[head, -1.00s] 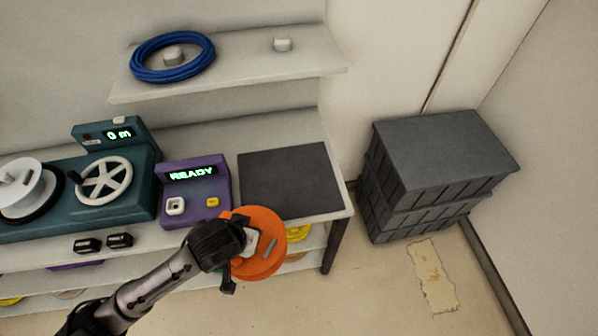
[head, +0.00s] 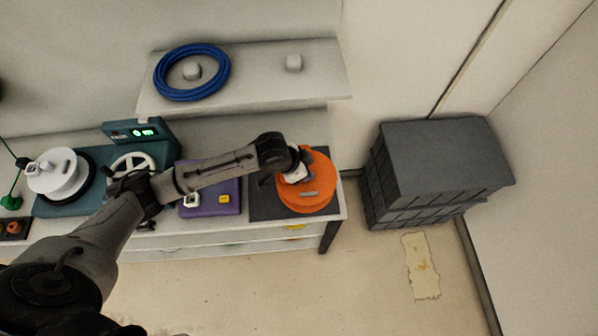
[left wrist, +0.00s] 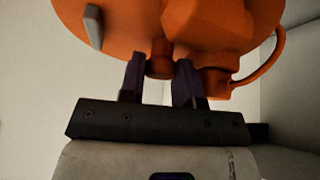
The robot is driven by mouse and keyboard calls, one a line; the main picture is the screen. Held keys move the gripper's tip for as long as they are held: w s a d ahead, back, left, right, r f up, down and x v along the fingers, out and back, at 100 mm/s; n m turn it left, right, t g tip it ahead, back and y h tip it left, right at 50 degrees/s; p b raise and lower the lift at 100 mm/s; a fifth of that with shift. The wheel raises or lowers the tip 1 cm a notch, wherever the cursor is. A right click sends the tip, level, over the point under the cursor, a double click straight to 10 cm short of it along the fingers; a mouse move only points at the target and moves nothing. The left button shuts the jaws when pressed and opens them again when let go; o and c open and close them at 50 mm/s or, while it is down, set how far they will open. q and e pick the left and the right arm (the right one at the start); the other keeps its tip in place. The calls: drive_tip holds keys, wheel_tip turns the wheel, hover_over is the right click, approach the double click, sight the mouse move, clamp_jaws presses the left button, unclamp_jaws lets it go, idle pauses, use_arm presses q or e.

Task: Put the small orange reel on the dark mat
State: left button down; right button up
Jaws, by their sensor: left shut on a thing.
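The small orange reel (head: 312,188) is over the right part of the dark mat (head: 262,203) in the head view. I cannot tell whether it touches the mat or hangs just above it. My left gripper (head: 296,172) is shut on the reel, and my arm reaches in from the left. In the left wrist view the reel (left wrist: 175,25) fills the top, and the two fingers of my left gripper (left wrist: 160,75) close on a part at its middle. The reel hides much of the mat. My right gripper is not in view.
A purple box (head: 212,205) and a teal machine with a white handwheel (head: 133,167) stand left of the mat, partly behind my arm. A shelf above holds a blue cable coil (head: 192,95). Dark stacked crates (head: 440,160) stand on the floor at right.

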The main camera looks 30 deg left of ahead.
use_arm(q)
drive_tip(key=shift+w+a+f, duration=0.1)
drive_tip(key=shift+w+a, duration=0.05)
drive_tip(key=shift+a, duration=0.2)
drive_tip(key=a+f, duration=1)
drive_tip(key=shift+s+a+f, duration=0.2)
drive_tip(key=shift+a+f, duration=0.05)
drive_tip(key=shift+a, duration=0.15)
drive_tip(key=shift+f, duration=0.2)
drive_tip(key=c, duration=0.8)
unclamp_jaws()
